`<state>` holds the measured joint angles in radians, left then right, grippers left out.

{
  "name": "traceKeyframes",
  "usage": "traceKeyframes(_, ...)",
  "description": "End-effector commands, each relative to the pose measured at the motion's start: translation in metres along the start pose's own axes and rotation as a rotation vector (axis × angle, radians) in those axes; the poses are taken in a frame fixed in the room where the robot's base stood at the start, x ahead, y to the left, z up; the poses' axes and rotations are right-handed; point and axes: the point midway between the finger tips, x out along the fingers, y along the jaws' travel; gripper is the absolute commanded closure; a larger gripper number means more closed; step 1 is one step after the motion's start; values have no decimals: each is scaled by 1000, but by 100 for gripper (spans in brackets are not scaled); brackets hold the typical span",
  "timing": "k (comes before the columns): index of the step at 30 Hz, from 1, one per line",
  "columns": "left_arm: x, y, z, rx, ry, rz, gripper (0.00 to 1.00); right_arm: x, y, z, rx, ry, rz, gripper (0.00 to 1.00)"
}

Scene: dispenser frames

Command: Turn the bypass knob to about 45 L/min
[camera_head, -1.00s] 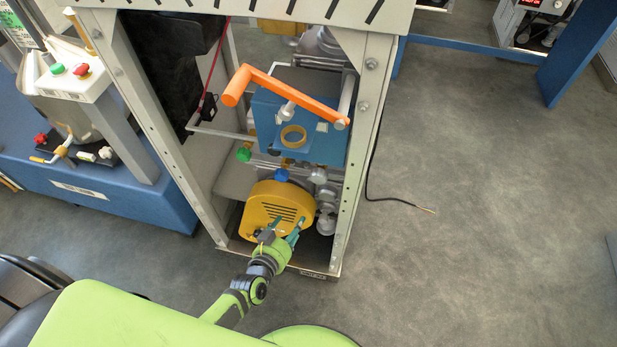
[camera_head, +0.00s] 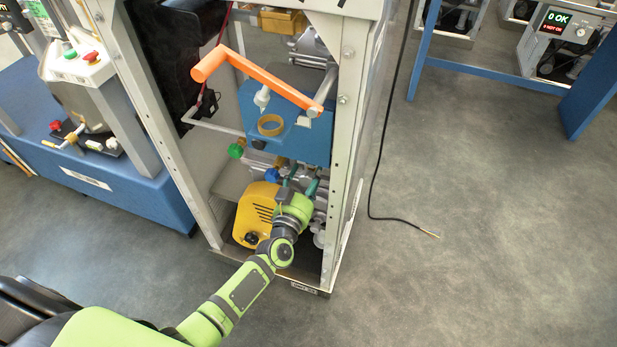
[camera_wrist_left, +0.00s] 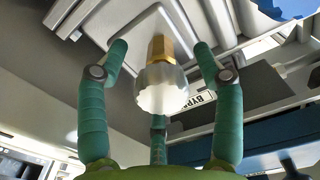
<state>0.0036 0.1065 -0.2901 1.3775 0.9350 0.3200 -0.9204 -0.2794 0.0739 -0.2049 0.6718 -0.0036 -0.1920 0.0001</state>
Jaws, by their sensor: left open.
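A pale grey scalloped knob (camera_wrist_left: 161,90) on a brass stem (camera_wrist_left: 160,48) shows in the left wrist view, beside a partly hidden label (camera_wrist_left: 192,101) reading "BYP...". My left gripper (camera_wrist_left: 160,50) is open, with teal fingers on both sides of the knob and stem. Gaps show on both sides. A third finger is below, partly behind the knob. In the head view my left gripper (camera_head: 301,180) reaches into the frame beside the yellow housing (camera_head: 255,213); I cannot make out the bypass knob there. The knob's setting is not readable. My right gripper is not in view.
Above the gripper are a blue box (camera_head: 300,140) and an orange handle (camera_head: 255,80). A blue knob (camera_head: 272,174) and a green knob (camera_head: 237,150) are to its left. Frame posts (camera_head: 341,150) stand close on the right. A black cable (camera_head: 376,180) runs to the floor.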

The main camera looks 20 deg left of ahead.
Motion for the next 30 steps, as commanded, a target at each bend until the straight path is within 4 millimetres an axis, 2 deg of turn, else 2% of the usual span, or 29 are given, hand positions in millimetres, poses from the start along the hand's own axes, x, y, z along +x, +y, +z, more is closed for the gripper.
traceKeyframes(4,0,0,0,0,-1,0,33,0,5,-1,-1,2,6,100)
traceKeyframes(8,0,0,0,0,-1,0,85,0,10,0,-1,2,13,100)
traceKeyframes(9,0,0,1,0,-2,0,89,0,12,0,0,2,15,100)
traceKeyframes(22,-2,0,4,-32,-9,2,90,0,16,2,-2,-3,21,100)
traceKeyframes(30,-3,2,6,-185,-15,3,90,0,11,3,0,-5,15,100)
